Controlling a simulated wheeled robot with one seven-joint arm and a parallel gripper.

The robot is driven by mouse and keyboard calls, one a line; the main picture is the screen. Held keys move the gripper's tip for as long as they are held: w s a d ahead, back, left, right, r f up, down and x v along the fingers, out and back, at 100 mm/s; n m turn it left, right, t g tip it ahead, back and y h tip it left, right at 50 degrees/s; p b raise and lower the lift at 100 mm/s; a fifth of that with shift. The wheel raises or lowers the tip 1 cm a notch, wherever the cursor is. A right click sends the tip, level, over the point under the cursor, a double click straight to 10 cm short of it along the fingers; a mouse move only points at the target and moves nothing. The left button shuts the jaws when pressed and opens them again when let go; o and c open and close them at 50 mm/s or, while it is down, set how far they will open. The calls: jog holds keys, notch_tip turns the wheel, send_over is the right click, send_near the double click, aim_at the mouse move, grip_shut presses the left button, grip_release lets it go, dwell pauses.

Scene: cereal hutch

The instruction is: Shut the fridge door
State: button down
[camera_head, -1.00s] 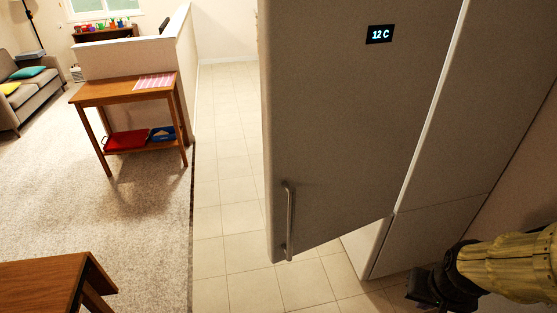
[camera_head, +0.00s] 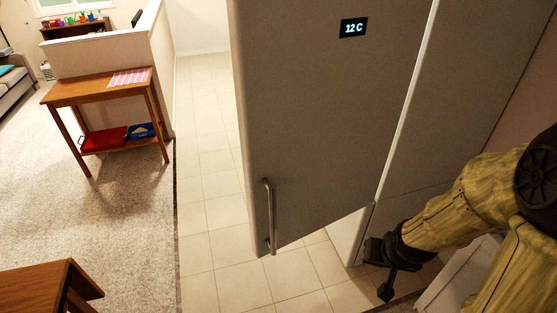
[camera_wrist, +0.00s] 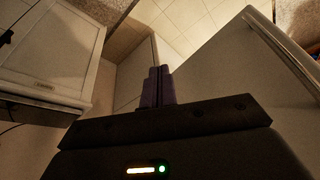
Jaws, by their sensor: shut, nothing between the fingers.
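The fridge door (camera_head: 320,120) is a large grey panel with a "12 C" display (camera_head: 353,27) near the top. It stands ajar, with a gap showing at its lower edge. Its vertical metal handle (camera_head: 269,215) is near the lower left edge. The fridge body (camera_head: 440,120) is to the right, behind the door. My gripper (camera_head: 374,251) is low, right of the door's bottom edge and of the handle. In the wrist view my gripper's fingers (camera_wrist: 158,86) are shut and empty. A grey panel, apparently the door (camera_wrist: 235,90), fills the right side. Whether I touch it cannot be told.
A white cabinet-like box (camera_wrist: 55,55) is close on the left in the wrist view. Tiled floor (camera_head: 215,170) is free left of the door. A wooden side table (camera_head: 105,90) stands by a low wall, and another wooden table (camera_head: 40,290) is at lower left.

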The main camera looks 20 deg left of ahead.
jog(key=w+a+m+t+y+p, duration=0.1)
jog(key=w+a+t+y+p, duration=0.2)
jog(key=a, duration=0.4)
jog(key=w+a+m+y+p, duration=0.15)
jog(key=a+y, duration=0.25)
jog(key=a, duration=0.4)
jog(key=w+a+r+m+t+y+p, duration=0.2)
jog(key=r+m+t, duration=0.4)
jog(key=r, duration=0.3)
jog(key=a+m+y+p, duration=0.1)
jog(key=a+y, duration=0.1)
jog(key=shift+w+r+y, duration=0.2)
jog(key=shift+y, duration=0.1)
jog(key=shift+a, duration=0.1)
jog(key=p, duration=0.6)
send_near(274, 158)
jog(key=x, duration=0.6)
jog(key=shift+w+a+f, duration=0.1)
jog(key=shift+w+a, duration=0.2)
